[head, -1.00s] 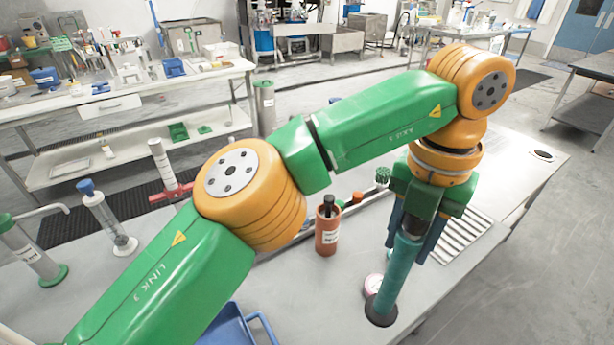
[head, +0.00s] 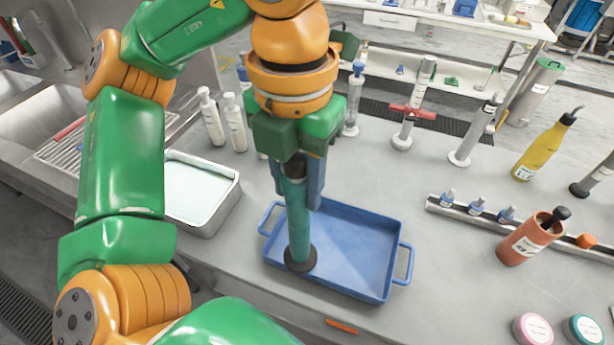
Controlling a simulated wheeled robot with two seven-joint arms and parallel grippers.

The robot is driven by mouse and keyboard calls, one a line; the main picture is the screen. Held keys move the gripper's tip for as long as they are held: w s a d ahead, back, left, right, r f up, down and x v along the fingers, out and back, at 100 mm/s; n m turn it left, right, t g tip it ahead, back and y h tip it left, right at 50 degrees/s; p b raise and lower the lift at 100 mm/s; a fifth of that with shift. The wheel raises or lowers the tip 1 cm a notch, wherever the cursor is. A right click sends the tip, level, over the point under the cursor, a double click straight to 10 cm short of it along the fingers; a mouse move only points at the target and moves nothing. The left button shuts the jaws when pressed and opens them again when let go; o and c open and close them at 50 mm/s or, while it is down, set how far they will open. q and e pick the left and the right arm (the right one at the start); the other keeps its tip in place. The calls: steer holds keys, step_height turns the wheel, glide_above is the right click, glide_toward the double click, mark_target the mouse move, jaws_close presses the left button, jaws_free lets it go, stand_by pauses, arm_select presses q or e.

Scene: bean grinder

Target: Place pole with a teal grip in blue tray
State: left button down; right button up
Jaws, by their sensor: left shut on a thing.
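The pole with a teal grip (head: 299,225) is held upright, with a black round foot at its lower end. My left gripper (head: 298,185) is shut on its upper part. The blue tray (head: 366,240) is a shallow rectangular tray with a handle at each end, on the grey table. The pole's foot shows over the left part of the tray, near its front left corner. I cannot tell whether the foot touches the tray floor. My right gripper is not in view.
A metal pan of pale liquid (head: 232,205) stands left of the tray, with white bottles (head: 211,117) behind it. An orange-brown bottle (head: 528,240) and a rail of small bottles (head: 477,206) stand to the right. A red-clamped cylinder (head: 407,120) stands behind. Table between tray and rail is clear.

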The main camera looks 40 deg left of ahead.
arm_select(q)
steer(key=shift+w+a+f, duration=0.1)
steer(key=shift+a+f, duration=0.1)
steer(key=shift+a, duration=0.15)
steer(key=w+a+f, duration=0.7)
steer(key=w+f, duration=0.4)
steer(key=f, duration=0.2)
steer(key=shift+w+p, duration=0.35)
steer(key=shift+c, duration=2.3)
jaws_free()
steer(key=shift+f, duration=0.1)
